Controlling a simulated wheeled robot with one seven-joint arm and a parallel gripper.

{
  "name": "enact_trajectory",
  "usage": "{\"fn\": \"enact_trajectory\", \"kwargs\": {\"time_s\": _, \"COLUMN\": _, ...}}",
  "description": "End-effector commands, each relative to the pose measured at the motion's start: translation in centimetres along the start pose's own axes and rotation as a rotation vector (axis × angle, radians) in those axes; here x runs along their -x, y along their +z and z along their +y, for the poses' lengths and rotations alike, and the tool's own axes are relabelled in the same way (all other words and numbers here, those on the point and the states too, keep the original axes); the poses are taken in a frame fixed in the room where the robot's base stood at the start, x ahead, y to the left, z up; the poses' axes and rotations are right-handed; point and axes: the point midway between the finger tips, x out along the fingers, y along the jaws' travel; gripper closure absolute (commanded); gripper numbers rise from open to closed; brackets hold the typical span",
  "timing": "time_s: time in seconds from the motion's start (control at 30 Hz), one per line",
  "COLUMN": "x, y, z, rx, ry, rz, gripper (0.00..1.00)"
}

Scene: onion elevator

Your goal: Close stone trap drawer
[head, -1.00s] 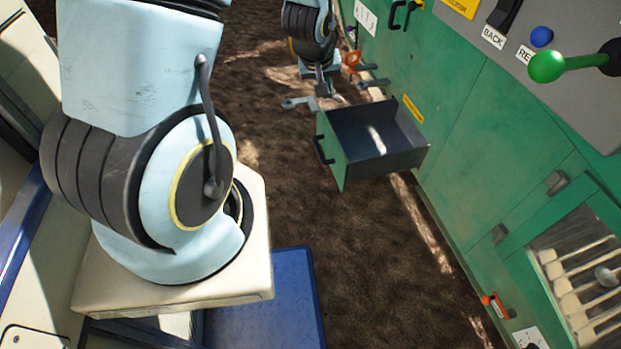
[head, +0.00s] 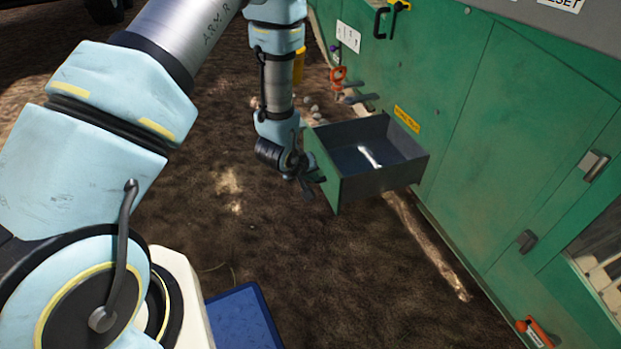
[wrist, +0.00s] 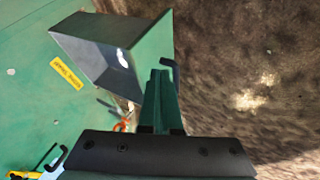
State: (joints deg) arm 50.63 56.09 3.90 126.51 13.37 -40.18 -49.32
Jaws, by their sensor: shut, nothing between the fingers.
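The stone trap drawer (head: 385,170) stands pulled out of the green machine, with a green front, grey walls and an open top. It also shows in the wrist view (wrist: 95,42), beside a yellow label. My gripper (head: 308,187) is at the outer side of the drawer's green front, close to it. In the wrist view, my gripper (wrist: 161,75) is shut and empty, its fingers overlapping the green front. A dark handle piece (wrist: 170,70) shows beside the fingertips. I cannot tell whether the fingers touch the front or handle.
The green machine wall (head: 490,130) runs along the right, with latches and a yellow label (head: 407,119). An orange-red fitting (head: 338,76) and grey levers are behind the drawer. Bare brown ground (head: 240,200) lies open left of the drawer. A blue platform (head: 243,318) is below.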

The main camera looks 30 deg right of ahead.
Motion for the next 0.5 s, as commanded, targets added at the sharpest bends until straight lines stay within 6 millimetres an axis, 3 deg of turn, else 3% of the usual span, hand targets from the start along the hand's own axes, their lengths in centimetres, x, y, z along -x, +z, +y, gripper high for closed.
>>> {"fn": "enact_trajectory", "kwargs": {"time_s": 0.03, "x": -1.5, "y": 0.2, "z": -0.1, "rx": -0.003, "ry": 0.001, "rz": -0.001, "gripper": 1.0}}
{"fn": "enact_trajectory", "kwargs": {"time_s": 0.3, "x": -6.9, "y": 0.2, "z": -0.2, "rx": -0.002, "ry": -0.001, "rz": -0.001, "gripper": 1.0}}
{"fn": "enact_trajectory", "kwargs": {"time_s": 0.5, "x": -7.8, "y": 0.0, "z": 2.6, "rx": -0.003, "ry": 0.0, "rz": 0.001, "gripper": 1.0}}
